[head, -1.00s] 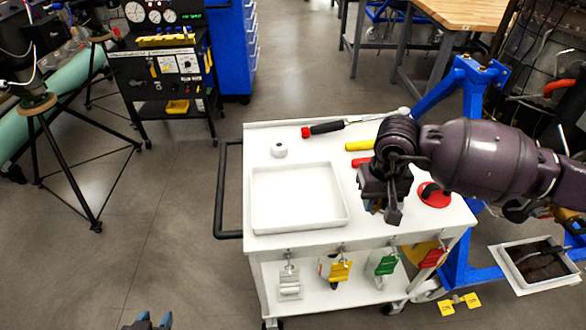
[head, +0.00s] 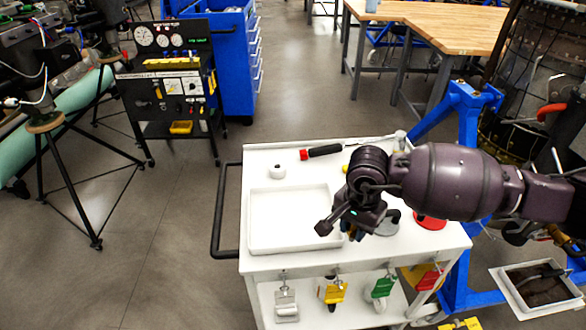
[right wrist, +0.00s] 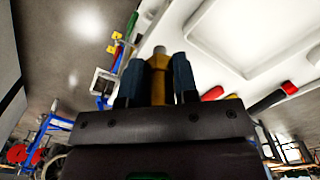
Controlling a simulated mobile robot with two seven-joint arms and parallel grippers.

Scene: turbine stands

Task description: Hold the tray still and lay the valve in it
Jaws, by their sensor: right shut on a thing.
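The white tray (head: 252,228) lies on the cart top, at left of centre in the head view. It looks empty, and its right edge is partly covered by my right gripper. Part of a pale tray (right wrist: 205,25) shows at the top of the right wrist view. My right gripper (head: 352,226) is over the cart at the tray's right side. In the right wrist view its blue fingers are shut on the brass-yellow valve (right wrist: 158,78), which has a grey top. The head view mostly hides the valve. My left gripper is out of view.
On the white cart top (head: 300,262) are a red-and-black-handled tool (head: 325,150), a small white ring (head: 277,172), a grey round piece (head: 388,224) and a red disc (head: 430,222). A black handle rail (head: 222,210) is at left. A blue stand (head: 462,110) rises behind right.

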